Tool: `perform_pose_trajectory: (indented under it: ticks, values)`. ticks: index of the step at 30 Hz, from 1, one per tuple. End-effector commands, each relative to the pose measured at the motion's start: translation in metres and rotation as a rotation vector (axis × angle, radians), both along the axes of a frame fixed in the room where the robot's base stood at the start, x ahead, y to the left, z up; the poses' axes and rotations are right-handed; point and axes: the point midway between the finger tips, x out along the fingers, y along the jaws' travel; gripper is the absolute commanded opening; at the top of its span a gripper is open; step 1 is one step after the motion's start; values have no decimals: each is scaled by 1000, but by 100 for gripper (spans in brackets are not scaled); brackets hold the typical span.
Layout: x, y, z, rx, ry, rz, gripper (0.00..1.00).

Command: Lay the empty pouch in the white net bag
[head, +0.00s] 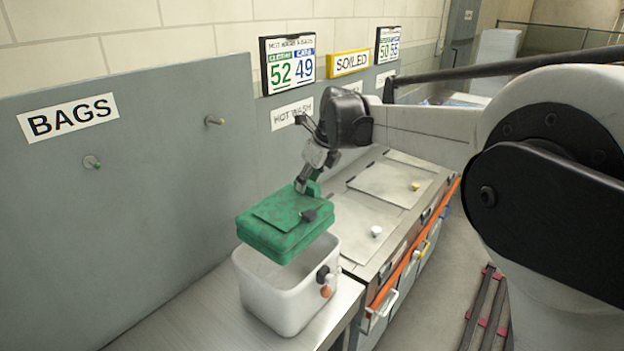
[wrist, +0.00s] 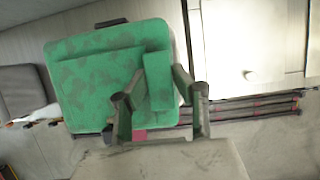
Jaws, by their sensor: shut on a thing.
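A green, dark-blotched pouch (head: 285,230) hangs from my gripper (head: 305,184) just above a white open-topped tub (head: 277,298). The pouch looks boxy and roughly level, with a flat flap and a dark piece on top. In the wrist view, the pouch (wrist: 95,85) fills the left middle, and my gripper (wrist: 158,98) is shut on a raised green tab at its right side. The pouch hides much of the tub's opening, so I cannot see its contents. I cannot make out a white net bag in either view.
The tub stands on a steel bench (head: 205,312). To its right is a counter (head: 368,217) with lids, small knobs and an orange front edge. Behind is a grey board (head: 150,190) with a BAGS sign (head: 67,117) and two empty pegs.

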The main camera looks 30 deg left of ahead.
Motion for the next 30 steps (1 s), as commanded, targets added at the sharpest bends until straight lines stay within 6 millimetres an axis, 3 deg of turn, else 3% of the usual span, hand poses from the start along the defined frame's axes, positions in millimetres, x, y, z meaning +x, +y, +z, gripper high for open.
perform_pose_trajectory:
  ticks: [18,28,29,30]
  values:
    - [0,0,-40,0,0,0,0]
    - [0,0,-42,0,0,0,0]
    - [0,0,-42,0,0,0,27]
    - [0,0,-42,0,0,0,33]
